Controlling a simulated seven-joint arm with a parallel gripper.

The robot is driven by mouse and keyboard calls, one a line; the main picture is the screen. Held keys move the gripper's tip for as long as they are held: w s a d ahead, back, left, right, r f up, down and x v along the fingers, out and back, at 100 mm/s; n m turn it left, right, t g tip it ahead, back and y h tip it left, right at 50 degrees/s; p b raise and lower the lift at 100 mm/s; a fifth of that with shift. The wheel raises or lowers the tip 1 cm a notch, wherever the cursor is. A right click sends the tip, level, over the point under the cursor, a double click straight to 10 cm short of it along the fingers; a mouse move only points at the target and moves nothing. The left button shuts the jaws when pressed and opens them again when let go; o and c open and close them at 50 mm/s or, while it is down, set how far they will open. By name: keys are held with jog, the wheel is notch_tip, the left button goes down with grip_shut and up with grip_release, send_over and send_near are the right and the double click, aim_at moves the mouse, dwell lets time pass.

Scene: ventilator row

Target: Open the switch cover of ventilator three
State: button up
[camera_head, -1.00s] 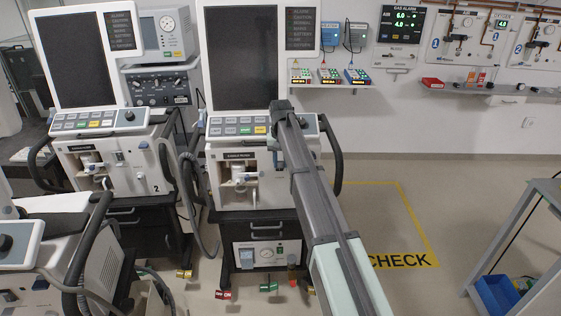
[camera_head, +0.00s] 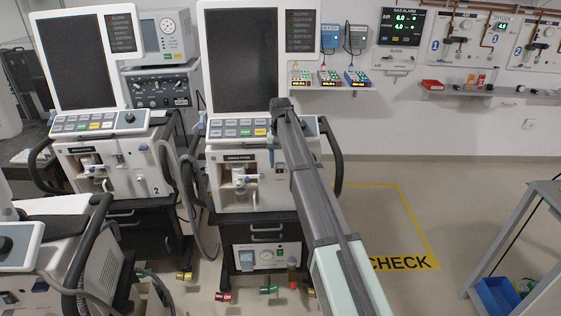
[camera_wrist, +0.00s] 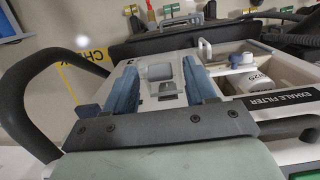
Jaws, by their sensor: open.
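In the head view the middle ventilator (camera_head: 236,185) stands right of the one marked 2. My arm crosses its right side and hides any number there. In the wrist view my gripper (camera_wrist: 158,68) is open, with its two blue fingers apart over the ventilator's front panel. A pale grey switch cover (camera_wrist: 158,73) appears between the fingers, beside a compartment with a white bottle-like part marked EXHALE FILTER (camera_wrist: 262,103). The cover looks closed; I cannot tell whether the fingers touch it.
A black curved handle (camera_wrist: 40,85) rises close to my gripper's left in the wrist view. The ventilator marked 2 (camera_head: 125,175) stands at left, another machine (camera_head: 60,245) in front. Floor at right is clear up to a grey table (camera_head: 545,190).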

jog(key=shift+r, duration=0.1)
notch_tip(320, 180, up, 14)
jog(key=w, duration=0.1)
jog(key=shift+w+f, duration=0.2)
jog(key=shift+w, duration=0.1)
dwell(0.4)
jog(key=s+d+f, duration=0.5)
jog(key=s+f, duration=0.3)
jog(key=f, duration=0.4)
jog(key=s+d+f+t, duration=0.1)
jog(key=s+d+f, duration=0.3)
jog(key=s+f, duration=0.5)
jog(key=s+d+f, duration=0.5)
jog(key=s+f, duration=0.1)
jog(key=f, duration=0.8)
jog(key=s+d+f+g, duration=0.1)
jog(key=s+f+g, duration=0.1)
jog(key=s+f, duration=0.7)
jog(key=s+d+f+g, duration=0.2)
jog(key=s+f, duration=0.8)
jog(key=s, duration=0.9)
jog(key=s+d+f+g, duration=0.1)
jog(key=s+f+g, duration=0.1)
jog(key=s+f, duration=0.7)
jog(key=s, duration=0.6)
jog(key=shift+d+f+m, duration=0.15)
jog(key=shift+f+m, duration=0.15)
jog(key=shift+m, duration=0.1)
